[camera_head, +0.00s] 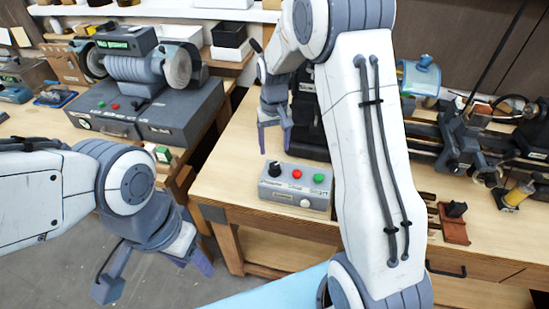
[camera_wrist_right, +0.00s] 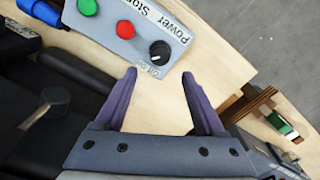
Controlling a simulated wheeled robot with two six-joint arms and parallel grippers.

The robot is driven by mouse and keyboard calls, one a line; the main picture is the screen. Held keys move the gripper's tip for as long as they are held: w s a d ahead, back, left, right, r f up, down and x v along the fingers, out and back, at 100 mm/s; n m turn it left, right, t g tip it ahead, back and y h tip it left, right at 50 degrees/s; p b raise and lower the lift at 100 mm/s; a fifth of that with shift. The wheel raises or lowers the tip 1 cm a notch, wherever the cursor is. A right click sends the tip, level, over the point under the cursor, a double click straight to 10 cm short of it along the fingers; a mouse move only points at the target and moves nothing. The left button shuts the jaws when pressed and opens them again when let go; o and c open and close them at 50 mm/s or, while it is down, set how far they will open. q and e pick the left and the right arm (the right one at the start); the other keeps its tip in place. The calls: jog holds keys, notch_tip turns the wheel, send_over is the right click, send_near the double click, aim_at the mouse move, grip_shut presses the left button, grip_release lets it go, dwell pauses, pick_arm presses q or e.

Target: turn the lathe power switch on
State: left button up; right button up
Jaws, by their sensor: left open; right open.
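A grey control box (camera_head: 285,188) sits on the wooden bench. On its top are a black knob (camera_head: 274,168), a red button (camera_head: 297,174) and a green button (camera_head: 319,178). In the right wrist view the black knob (camera_wrist_right: 159,50) sits beside "Off On" lettering and lies just beyond my right fingertips, in line with the gap between them. My right gripper (camera_head: 276,148) is open and empty, close to the box's knob end. It also shows in the right wrist view (camera_wrist_right: 159,76). My left gripper (camera_head: 155,278) is open and empty, low at the left, away from the box.
A metal lathe (camera_head: 455,135) stands on the bench at right, partly hidden by my right arm. A bench grinder (camera_head: 140,68) stands on a grey base at left, which also has red and green buttons. A brown tool block (camera_head: 454,228) lies right of my arm.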

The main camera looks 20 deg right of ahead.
notch_tip(320, 180, up, 4)
jog(key=shift+f, duration=0.25)
jog(key=s+a+r+n, duration=0.2)
jog(key=s+a+r, duration=0.1)
jog(key=s+a, duration=0.4)
jog(key=s+a+r+n, duration=0.2)
jog(key=s+a, duration=0.4)
jog(key=s, duration=0.1)
jog(key=s+a+n+y, duration=0.1)
jog(key=s+n, duration=0.3)
jog(key=s, duration=1.1)
jog(key=shift+s+a+f, duration=0.3)
jog(key=shift+s+a, duration=0.1)
jog(key=shift+a, duration=0.3)
